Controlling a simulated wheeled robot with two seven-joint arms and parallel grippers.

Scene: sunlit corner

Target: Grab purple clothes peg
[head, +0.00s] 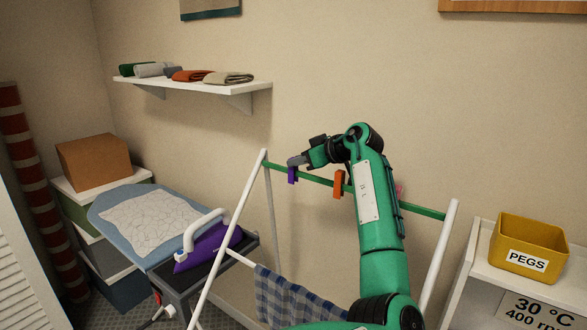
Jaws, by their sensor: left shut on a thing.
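The purple clothes peg (293,176) is on the green rail (315,179) of the white drying rack, near its left end, and hangs below the rail. My left gripper (295,163) is at the top of this peg and shut on it. The fingertips are small in the head view, and I cannot make out the exact grip. My right gripper is not in view.
An orange peg (340,184) is on the same rail, close to my arm. A pinkish thing (400,189) shows partly behind my arm. A checked cloth (290,300) hangs low on the rack. A yellow PEGS box (553,240) stands right; an iron (208,247) stands left.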

